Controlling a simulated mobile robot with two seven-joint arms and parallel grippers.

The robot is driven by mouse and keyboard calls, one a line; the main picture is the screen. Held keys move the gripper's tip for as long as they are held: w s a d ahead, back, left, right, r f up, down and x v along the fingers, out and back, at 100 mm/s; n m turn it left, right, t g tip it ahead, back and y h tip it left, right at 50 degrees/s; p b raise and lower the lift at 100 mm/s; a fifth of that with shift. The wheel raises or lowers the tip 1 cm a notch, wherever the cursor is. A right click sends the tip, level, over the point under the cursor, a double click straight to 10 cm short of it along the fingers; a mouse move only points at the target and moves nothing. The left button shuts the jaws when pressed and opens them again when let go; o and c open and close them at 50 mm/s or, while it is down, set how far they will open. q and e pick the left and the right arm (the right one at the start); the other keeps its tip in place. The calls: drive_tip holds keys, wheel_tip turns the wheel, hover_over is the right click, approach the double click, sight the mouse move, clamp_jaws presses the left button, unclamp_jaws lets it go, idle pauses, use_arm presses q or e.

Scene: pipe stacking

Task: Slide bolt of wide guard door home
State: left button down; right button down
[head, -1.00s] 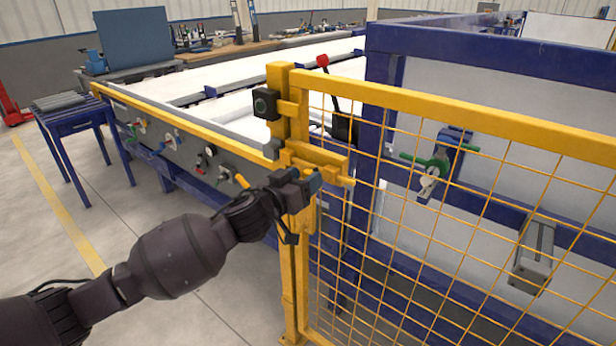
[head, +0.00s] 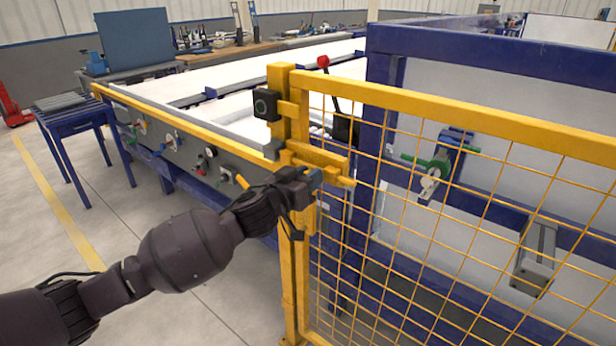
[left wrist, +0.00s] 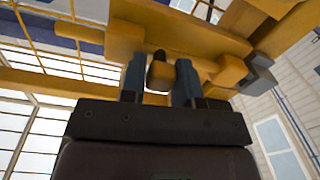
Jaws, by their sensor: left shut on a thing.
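The wide guard door (head: 470,115) is a yellow frame with wire mesh, standing beside a yellow post (head: 281,95). The yellow bolt (head: 338,179) sits in its housing on the door's edge by the post. My left gripper (head: 314,180) is at the bolt. In the left wrist view, its two fingers (left wrist: 159,82) are shut on the bolt's handle (left wrist: 160,74), a short yellow knob with a dark end. The bolt's rod also shows there (left wrist: 80,33), sticking out to the left. The fingers hide part of the handle in the head view. My right gripper is not in view.
A black box (head: 265,104) is on the post. A blue frame (head: 376,130) stands behind the door, with a green-handled valve (head: 432,164) seen through the mesh. A panel with knobs (head: 185,150) runs left of the post.

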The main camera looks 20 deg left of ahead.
sight(296, 163)
use_arm(q)
drive_tip(key=shift+w+a+r, duration=0.1)
drive_tip(key=shift+w+a, duration=0.05)
drive_tip(key=shift+a, duration=0.25)
drive_tip(key=a, duration=0.1)
drive_tip(key=w+a+p, duration=0.1)
drive_tip(key=a, duration=0.2)
drive_tip(key=shift+w, duration=0.25)
drive_tip(key=shift+w+a, duration=0.1)
drive_tip(key=shift+a, duration=0.3)
drive_tip(key=c, duration=0.8)
unclamp_jaws()
drive_tip(key=shift+w+a, duration=0.1)
drive_tip(key=shift+a, duration=0.05)
drive_tip(key=shift+c, duration=0.2)
